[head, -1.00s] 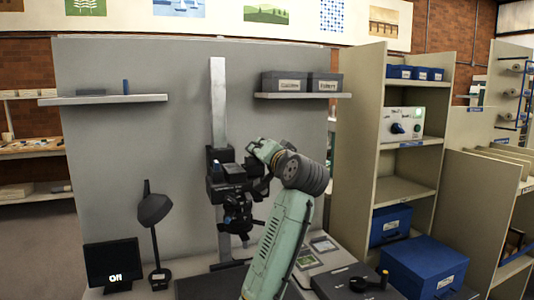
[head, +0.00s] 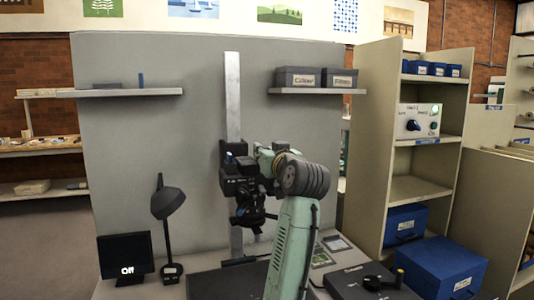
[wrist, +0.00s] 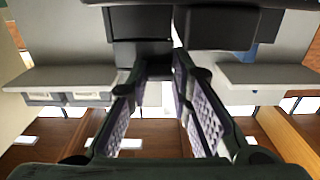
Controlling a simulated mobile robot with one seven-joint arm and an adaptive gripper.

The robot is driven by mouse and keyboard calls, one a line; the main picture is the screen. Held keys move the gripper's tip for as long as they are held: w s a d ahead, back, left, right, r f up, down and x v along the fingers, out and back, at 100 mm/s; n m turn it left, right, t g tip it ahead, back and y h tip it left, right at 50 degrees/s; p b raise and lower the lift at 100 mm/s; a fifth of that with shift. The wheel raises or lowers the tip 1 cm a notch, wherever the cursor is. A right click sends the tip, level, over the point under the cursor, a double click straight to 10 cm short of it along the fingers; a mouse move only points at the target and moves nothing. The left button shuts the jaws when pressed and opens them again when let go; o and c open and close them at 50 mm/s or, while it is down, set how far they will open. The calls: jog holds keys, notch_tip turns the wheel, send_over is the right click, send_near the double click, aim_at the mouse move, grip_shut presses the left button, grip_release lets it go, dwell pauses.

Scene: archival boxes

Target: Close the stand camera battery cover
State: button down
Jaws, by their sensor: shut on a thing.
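The black stand camera (head: 236,180) is mounted on a tall pale column (head: 233,100) in the middle of the head view, with its lens part pointing down. In the wrist view its dark body (wrist: 140,22) fills the top middle. My gripper (wrist: 159,68) reaches up to this body, its purple-padded fingers angled together at the tips. It is shut on a dark part of the camera, between the fingertips. I cannot clearly tell the battery cover from the rest of the body. In the head view my wrist is at the camera's right side and hides the fingers.
A desk lamp (head: 167,205) and a small screen reading "Off" (head: 126,256) stand left of the camera. A black box with a crank (head: 370,281) and a blue box (head: 438,265) are at right.

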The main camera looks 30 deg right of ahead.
dwell(0.5)
jog(key=c, duration=1.4)
grip_release()
jog(key=shift+c, duration=0.2)
jog(key=v, duration=1.2)
jog(key=shift+a, duration=0.15)
